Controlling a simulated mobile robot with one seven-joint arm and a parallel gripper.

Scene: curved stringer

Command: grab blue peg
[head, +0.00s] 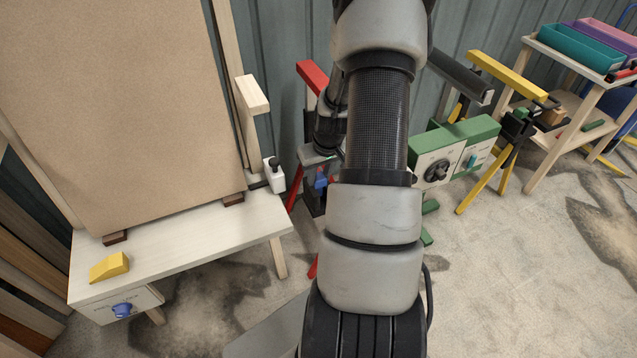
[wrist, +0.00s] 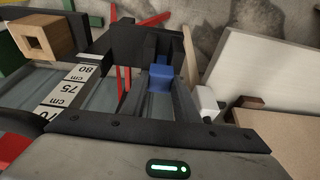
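A small blue peg (wrist: 160,78) shows near the middle of the wrist view, set against a dark upright holder. In the head view a small blue piece (head: 320,178), likely the same peg, sits on a dark mount by the red stand, just below my gripper (head: 322,152). In the wrist view my gripper (wrist: 158,92) reaches toward the peg, with dark fingers apart on either side of it. I see no clear contact between fingers and peg. My arm hides part of this area in the head view.
A pale bench (head: 190,245) with a tall brown board (head: 115,110), a yellow wedge (head: 110,267) and a blue drawer knob (head: 123,310) stands at left. A green box with dials (head: 455,150) and a yellow stand (head: 505,75) are at right. Open floor lies at lower right.

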